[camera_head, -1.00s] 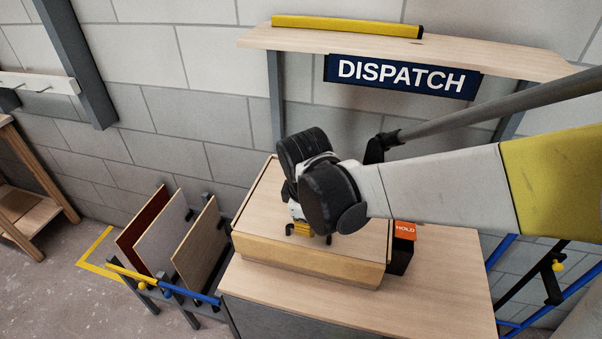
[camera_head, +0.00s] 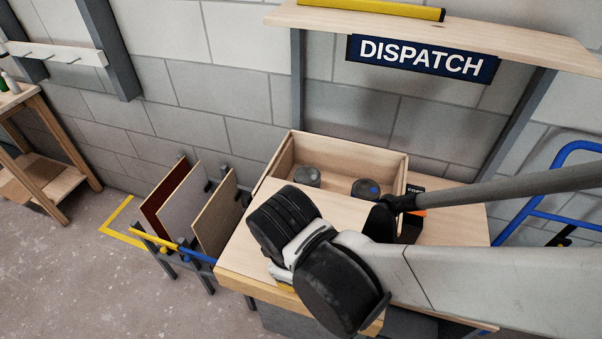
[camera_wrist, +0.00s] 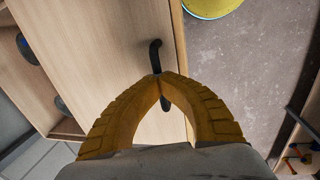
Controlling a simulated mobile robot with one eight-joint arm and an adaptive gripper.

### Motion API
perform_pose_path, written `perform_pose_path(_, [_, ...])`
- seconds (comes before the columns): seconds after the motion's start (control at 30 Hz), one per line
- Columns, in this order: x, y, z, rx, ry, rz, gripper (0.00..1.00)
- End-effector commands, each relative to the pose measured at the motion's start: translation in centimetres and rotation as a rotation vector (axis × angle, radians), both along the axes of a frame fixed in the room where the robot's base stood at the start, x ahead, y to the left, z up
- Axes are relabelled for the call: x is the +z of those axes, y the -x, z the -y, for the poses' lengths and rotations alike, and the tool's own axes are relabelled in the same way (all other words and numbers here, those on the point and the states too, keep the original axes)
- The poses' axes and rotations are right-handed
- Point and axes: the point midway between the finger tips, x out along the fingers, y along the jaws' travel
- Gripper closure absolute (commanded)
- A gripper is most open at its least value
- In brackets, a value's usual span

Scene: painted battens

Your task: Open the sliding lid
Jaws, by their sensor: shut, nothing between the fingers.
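The pale wooden sliding lid (camera_head: 240,232) is drawn toward the front of the box (camera_head: 350,147), leaving the box's back part uncovered. In the wrist view the lid (camera_wrist: 105,50) fills the middle, with its black handle (camera_wrist: 155,55) near one edge. My gripper (camera_wrist: 160,80) is shut, its yellow fingertips together over the middle of the handle, with nothing between them. I cannot tell whether they touch it. In the head view my wrist hides the handle and most of the fingers. Two dark round objects, one left (camera_head: 307,176) and one right (camera_head: 366,188), sit in the uncovered part.
An orange-and-black HOLD block (camera_head: 413,215) stands right of the box. A rack with upright panels (camera_head: 215,215) is at left. A DISPATCH sign (camera_head: 421,57) hangs under a shelf behind. A blue rail (camera_head: 530,205) is at right. Floor at front left is clear.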

Motion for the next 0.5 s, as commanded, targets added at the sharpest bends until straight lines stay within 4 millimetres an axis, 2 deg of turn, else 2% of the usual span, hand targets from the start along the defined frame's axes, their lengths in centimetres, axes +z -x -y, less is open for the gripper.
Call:
perform_pose_path(0.33, [-0.09, 0.22, -0.01, 0.000, 0.001, -0.001, 1.00])
perform_pose_path(0.37, [-0.09, 0.21, -0.01, 0.000, 0.001, -0.001, 0.96])
perform_pose_path(0.4, [-0.09, 0.20, -0.01, 0.000, 0.001, -0.001, 0.84])
perform_pose_path(0.47, [-0.08, 0.18, -0.01, 0.000, 0.001, -0.001, 0.68])
perform_pose_path(0.5, [-0.06, 0.17, -0.02, 0.000, 0.001, -0.001, 0.68])
